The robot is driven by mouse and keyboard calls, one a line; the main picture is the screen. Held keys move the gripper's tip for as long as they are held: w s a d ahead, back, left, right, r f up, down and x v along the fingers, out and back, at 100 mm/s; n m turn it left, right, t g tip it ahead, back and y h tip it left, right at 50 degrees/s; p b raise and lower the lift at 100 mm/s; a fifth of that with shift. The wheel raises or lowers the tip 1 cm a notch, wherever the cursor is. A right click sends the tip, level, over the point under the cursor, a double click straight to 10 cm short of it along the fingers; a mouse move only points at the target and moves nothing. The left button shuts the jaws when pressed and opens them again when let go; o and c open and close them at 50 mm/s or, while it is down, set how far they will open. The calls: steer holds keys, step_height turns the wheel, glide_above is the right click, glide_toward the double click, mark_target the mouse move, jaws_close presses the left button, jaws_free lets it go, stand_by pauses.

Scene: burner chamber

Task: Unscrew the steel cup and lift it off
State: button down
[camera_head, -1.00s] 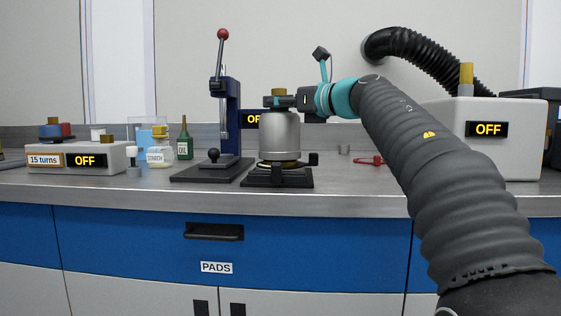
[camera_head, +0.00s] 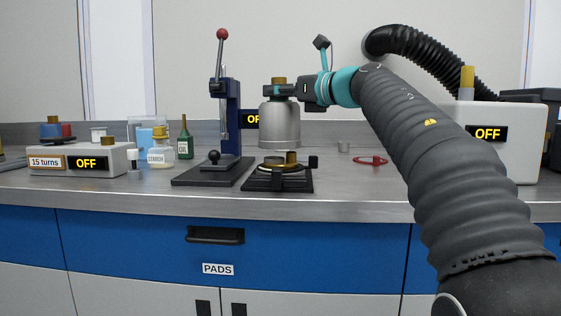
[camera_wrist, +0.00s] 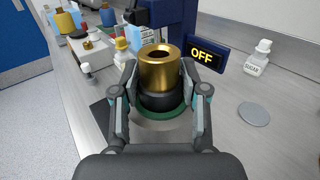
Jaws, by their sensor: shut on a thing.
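The steel cup (camera_head: 280,124) is a grey metal cylinder with a brass knob (camera_head: 279,81) on top. My gripper (camera_head: 279,91) is shut on the cup's neck just below the brass knob. The cup hangs upright in the air, clear of the black base (camera_head: 277,176) on the bench. In the wrist view the brass knob (camera_wrist: 160,70) sits between my two fingers, and the cup's body is mostly hidden below.
A blue press (camera_head: 226,125) with a red-tipped lever stands just left of the cup. Bottles and a white box reading OFF (camera_head: 85,162) are further left. A red ring (camera_head: 370,160) lies to the right. Another white box (camera_head: 500,140) stands at the right.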

steer(key=shift+r+p, duration=3.35)
step_height(320, 180, up, 2)
steer(key=shift+r+p, duration=0.15)
steer(key=shift+p, duration=0.95)
steer(key=shift+r, duration=2.05)
steer(key=shift+s, duration=0.1)
steer(key=shift+m+t+h, duration=2.4)
steer(key=shift+m+h, duration=0.1)
steer(key=shift+h, duration=0.6)
